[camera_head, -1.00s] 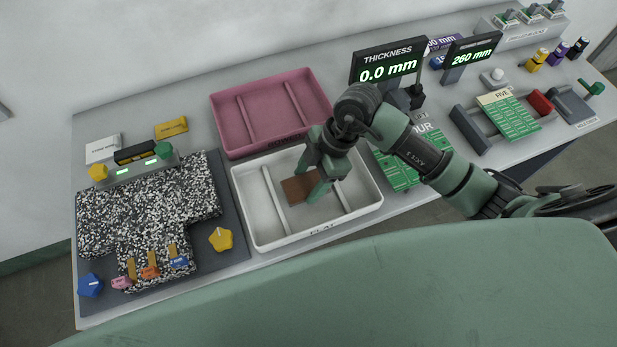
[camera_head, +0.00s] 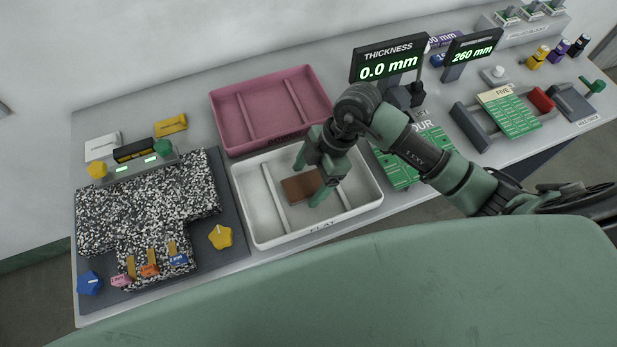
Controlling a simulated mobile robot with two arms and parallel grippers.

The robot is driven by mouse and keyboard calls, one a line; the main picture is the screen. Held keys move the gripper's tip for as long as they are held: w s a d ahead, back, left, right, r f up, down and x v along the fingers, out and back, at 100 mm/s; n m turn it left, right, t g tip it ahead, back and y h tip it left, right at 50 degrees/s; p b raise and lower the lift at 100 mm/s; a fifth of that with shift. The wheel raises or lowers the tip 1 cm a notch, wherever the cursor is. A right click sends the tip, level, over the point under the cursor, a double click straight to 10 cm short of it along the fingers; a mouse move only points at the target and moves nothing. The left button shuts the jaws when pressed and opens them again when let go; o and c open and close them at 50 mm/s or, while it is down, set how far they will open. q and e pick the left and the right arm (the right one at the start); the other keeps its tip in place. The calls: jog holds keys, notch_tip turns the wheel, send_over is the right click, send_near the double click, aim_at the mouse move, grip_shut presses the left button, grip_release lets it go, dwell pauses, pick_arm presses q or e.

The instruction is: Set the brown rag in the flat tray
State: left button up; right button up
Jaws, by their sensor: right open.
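The brown rag (camera_head: 299,187) lies in the middle compartment of the white flat tray (camera_head: 258,240), between its two dividers. It looks flat, and its right end is partly hidden by my right gripper. My right gripper (camera_head: 309,180) is open above the rag, its green fingers apart on either side of it. I cannot tell whether the fingers touch the rag. My left gripper is not in view.
A pink tray (camera_head: 243,124) stands behind the white one. Thickness display (camera_head: 388,64), green boards (camera_head: 514,115) and fixtures fill the right side.

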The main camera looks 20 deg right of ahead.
jog(key=b+v, duration=0.2)
jog(key=v, duration=1.1)
jog(key=shift+a, duration=0.2)
